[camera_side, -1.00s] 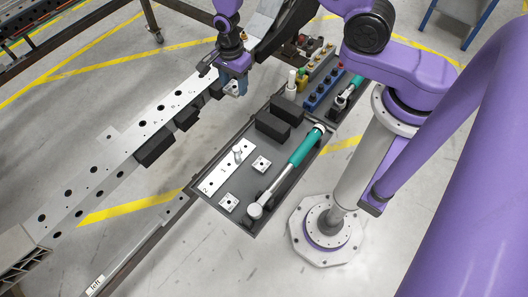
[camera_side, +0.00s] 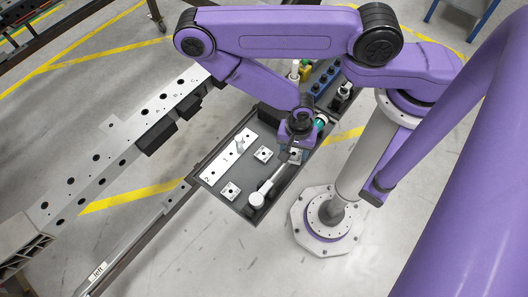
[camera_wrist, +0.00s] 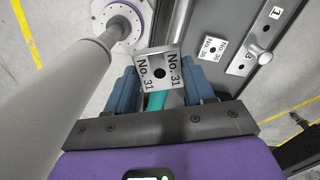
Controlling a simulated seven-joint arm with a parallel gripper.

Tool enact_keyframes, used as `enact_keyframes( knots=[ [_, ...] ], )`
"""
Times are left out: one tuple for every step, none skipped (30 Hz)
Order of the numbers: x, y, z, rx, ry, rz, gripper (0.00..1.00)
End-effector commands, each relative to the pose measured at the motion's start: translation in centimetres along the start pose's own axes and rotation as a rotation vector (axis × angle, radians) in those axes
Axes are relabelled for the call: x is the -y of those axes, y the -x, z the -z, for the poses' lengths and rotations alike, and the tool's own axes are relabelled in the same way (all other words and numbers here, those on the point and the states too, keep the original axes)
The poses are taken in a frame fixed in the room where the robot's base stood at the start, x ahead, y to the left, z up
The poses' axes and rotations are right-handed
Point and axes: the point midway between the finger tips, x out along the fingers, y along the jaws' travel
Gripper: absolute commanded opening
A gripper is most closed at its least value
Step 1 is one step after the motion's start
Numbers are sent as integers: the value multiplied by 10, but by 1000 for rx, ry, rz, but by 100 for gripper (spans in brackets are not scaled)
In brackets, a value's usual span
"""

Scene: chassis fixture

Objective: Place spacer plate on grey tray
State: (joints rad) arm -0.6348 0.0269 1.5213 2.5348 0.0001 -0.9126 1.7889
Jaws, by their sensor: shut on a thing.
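My gripper (camera_side: 291,150) is over the right part of the grey tray (camera_side: 244,176) in the side view. It is shut on a small silver spacer plate (camera_side: 296,157), marked No. 31 in the wrist view (camera_wrist: 161,74). The plate sits between the two blue fingers (camera_wrist: 161,88) and has a dark central hole. It is above the wrench; its exact height cannot be told. Two similar square plates lie on the tray, one near the middle (camera_side: 263,154) and one near the front (camera_side: 229,191). One marked No. 36 shows in the wrist view (camera_wrist: 212,48).
A long numbered silver plate (camera_side: 229,158) with a peg lies on the left. A blue socket rack (camera_side: 324,80) stands behind. Bare tray shows between the plates.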

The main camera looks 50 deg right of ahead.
Motion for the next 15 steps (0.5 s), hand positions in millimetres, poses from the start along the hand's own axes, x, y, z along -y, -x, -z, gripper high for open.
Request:
enact_keyframes(
  knots=[
    [4,-2,-2,1,3,4,11],
    [7,-4,-3,1,3,6,11],
    [13,-6,-4,2,4,7,11],
    [19,-8,-6,2,4,10,11],
    [25,-11,-7,3,3,11,11],
    [34,-15,-9,3,3,11,11],
    [40,-18,-10,3,3,11,11],
    [46,-20,-12,3,3,11,11],
    [54,-24,-14,2,3,10,11],
    [60,-27,-15,2,4,9,11],
    [66,-30,-17,2,4,9,11],
    [74,-33,-18,2,3,8,11],
    [80,-36,-20,2,3,8,11],
    [86,-39,-21,2,3,8,11],
    [91,-43,-23,2,3,6,11]
  ],
)
